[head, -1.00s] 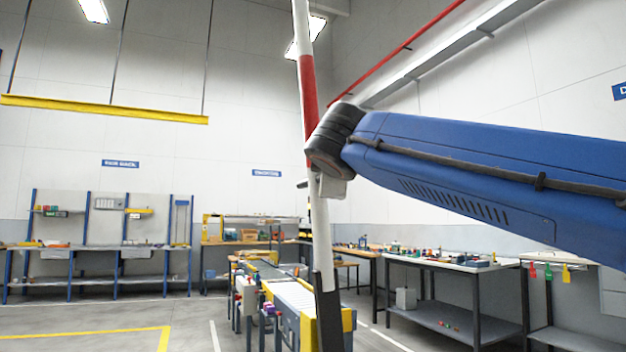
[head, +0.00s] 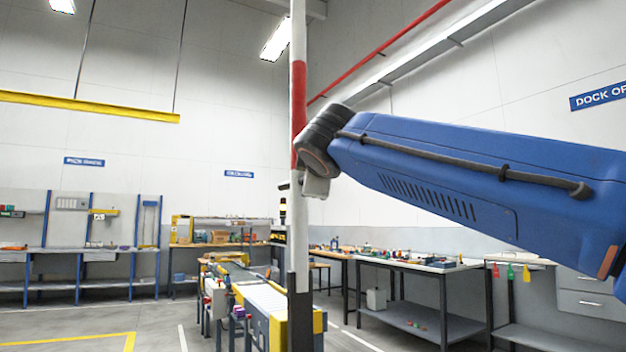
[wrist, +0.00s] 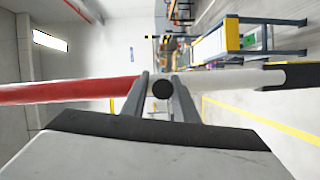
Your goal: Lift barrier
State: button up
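The barrier (head: 299,225) is a red and white striped pole with a black lower end. It stands about upright in the head view, its top out of frame. In the wrist view the barrier (wrist: 60,91) runs across the picture. A short round black handle (wrist: 163,89) sticks out from it. My gripper (wrist: 162,90) has one finger on each side of this handle and appears shut on it. In the head view my gripper (head: 313,186) is at the pole just below the red band, its fingers mostly hidden.
A conveyor (head: 262,300) with yellow ends stands behind the pole's lower end. A workbench (head: 410,264) is on the right, and blue-framed benches (head: 75,250) line the back left. Open floor (head: 60,325) with yellow lines lies at the front left.

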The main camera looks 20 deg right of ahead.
jog(key=shift+o, duration=0.5)
jog(key=s+a+r, duration=0.1)
jog(key=s+a, duration=0.1)
jog(key=s, duration=1.5)
jog(key=shift+a, duration=0.25)
jog(key=shift+s, duration=0.1)
jog(key=s+d+f+m+g, duration=0.1)
jog(key=d+f+m+g, duration=0.3)
jog(key=f, duration=1.3)
jog(key=d+f+m+g, duration=0.1)
jog(key=d+f+g, duration=0.35)
jog(key=f, duration=1.25)
jog(key=s+d+f+m+g+y, duration=0.1)
jog(key=s+f+m, duration=0.3)
jog(key=f, duration=1)
jog(key=s+d+f+m+g+y, duration=0.1)
jog(key=s+d+f+m+g, duration=0.1)
jog(key=s+f+m, duration=0.3)
jog(key=s+d+f, duration=0.1)
jog(key=s+f, duration=0.3)
jog(key=f, duration=0.5)
jog(key=shift+g, duration=0.35)
